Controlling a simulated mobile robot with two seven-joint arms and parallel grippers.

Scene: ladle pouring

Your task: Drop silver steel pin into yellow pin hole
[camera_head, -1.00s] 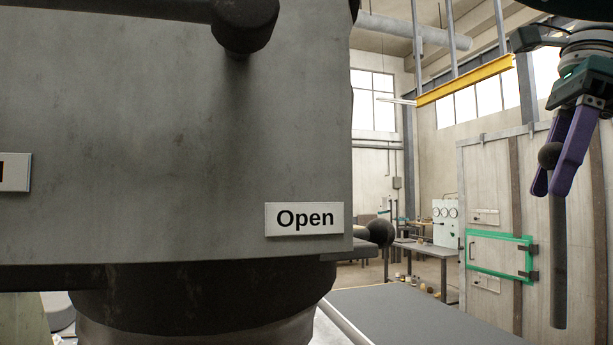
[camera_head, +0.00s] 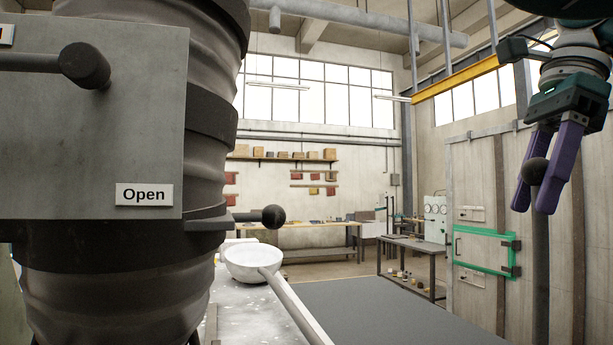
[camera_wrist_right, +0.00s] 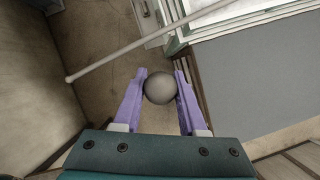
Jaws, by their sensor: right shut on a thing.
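My right gripper (camera_head: 541,190) hangs at the upper right of the head view, purple fingers pointing down. It is shut on a grey pin with a round ball head (camera_head: 535,171); the pin's long straight shaft (camera_head: 541,270) hangs upright below the fingers. In the right wrist view the ball head (camera_wrist_right: 160,89) sits between the fingertips (camera_wrist_right: 160,84), and the shaft is hidden behind it. I cannot make out a yellow pin hole in either view. My left gripper is not in view.
A large dark ribbed cylinder with a grey "Open" panel (camera_head: 95,140) fills the left. A black ball-ended lever (camera_head: 273,217) sticks out from it. A pale ladle (camera_head: 254,262) lies behind on a light bench (camera_head: 255,315). A grey flat surface (camera_head: 385,310) is clear.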

